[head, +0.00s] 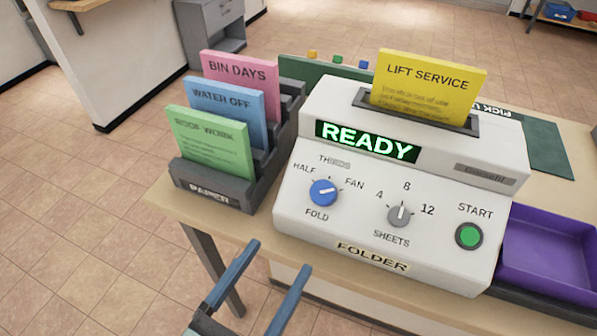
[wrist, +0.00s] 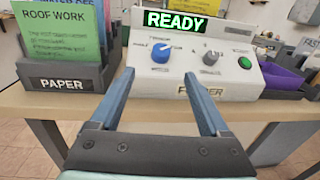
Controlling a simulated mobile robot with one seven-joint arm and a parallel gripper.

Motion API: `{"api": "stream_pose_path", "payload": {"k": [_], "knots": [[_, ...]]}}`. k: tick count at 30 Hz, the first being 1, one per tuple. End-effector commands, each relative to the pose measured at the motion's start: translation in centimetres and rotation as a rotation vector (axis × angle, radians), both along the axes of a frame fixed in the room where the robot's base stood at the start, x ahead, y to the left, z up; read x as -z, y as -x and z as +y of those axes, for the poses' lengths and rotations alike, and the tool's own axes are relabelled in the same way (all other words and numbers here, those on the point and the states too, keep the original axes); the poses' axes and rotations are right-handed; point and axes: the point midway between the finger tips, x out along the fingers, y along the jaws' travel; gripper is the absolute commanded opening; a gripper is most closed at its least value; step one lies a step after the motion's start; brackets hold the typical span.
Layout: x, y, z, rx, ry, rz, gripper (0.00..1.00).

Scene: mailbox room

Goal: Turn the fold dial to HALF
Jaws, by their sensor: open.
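The fold dial (head: 323,193) is a blue round knob on the left of the white folder machine's front (head: 300,225). HALF is printed at its upper left, THIRDS above it and FAN at its upper right. Its pale mark seems to point right, toward the FAN side; it is small. The dial also shows in the wrist view (wrist: 160,53), ahead of and between my fingers. My gripper (head: 276,259) is open and empty, in front of the machine and apart from the dial; its two blue fingers also show in the wrist view (wrist: 158,76).
The grey sheets dial (head: 400,215) and green start button (head: 468,236) are right of the fold dial. A yellow LIFT SERVICE sheet (head: 425,85) stands in the machine top. The paper rack (head: 215,190) is close on the left, a purple tray (head: 545,255) on the right.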

Motion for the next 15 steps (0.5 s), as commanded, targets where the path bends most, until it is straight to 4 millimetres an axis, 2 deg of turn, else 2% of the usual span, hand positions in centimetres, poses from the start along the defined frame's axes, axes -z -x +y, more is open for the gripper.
{"api": "stream_pose_path", "payload": {"k": [5, 15], "knots": [[-0.1, -2.0, -0.9, 0.004, -0.003, -0.004, 0.80], [-0.1, -8.5, -3.7, 0.003, 0.002, -0.005, 0.80]]}}
